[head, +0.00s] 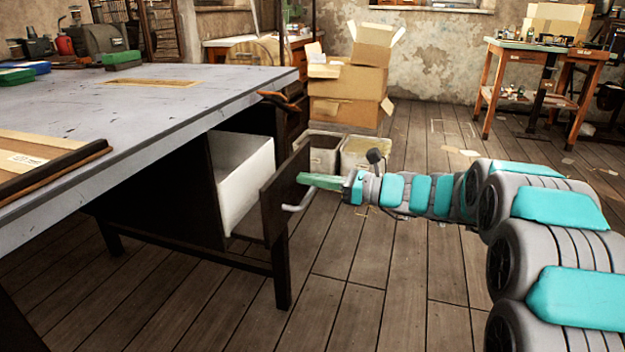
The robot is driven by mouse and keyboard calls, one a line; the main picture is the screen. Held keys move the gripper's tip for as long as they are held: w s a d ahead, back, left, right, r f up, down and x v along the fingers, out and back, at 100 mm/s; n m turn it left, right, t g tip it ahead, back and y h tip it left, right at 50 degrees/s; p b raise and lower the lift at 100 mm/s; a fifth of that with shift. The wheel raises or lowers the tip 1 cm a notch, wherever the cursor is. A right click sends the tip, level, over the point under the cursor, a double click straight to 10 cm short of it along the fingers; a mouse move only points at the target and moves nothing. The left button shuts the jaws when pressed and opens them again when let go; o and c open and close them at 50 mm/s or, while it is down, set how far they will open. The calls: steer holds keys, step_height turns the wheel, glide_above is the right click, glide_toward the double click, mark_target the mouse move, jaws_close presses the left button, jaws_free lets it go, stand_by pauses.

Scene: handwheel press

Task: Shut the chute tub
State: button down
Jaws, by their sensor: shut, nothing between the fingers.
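The chute tub (245,178) is a white-walled drawer with a dark front panel (285,190). It stands pulled out from under the grey workbench, at the centre left of the head view. A light bar handle (299,199) sticks out from the front panel. My gripper (303,179) is shut and empty, with its green fingers at the outer face of the front panel, just above the handle. I cannot tell whether the fingertips touch the panel. The inside of the tub is partly hidden by its front panel.
The grey workbench (170,105) fills the left, with its dark leg (281,265) beside the tub. Open bins (365,152) and stacked cardboard boxes (345,85) stand behind my arm. A wooden table (545,55) is at the back right. The plank floor (350,275) in front is clear.

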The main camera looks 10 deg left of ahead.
mark_target(260, 169)
steer(key=a+p, duration=0.1)
steer(key=a, duration=0.2)
steer(key=a+p, duration=0.1)
steer(key=a, duration=0.2)
steer(key=a+p, duration=0.1)
steer(key=a, duration=0.1)
steer(key=shift+w+a+p, duration=0.3)
steer(key=shift+a+p, duration=0.05)
steer(key=shift+a, duration=0.05)
steer(key=shift+r, duration=0.1)
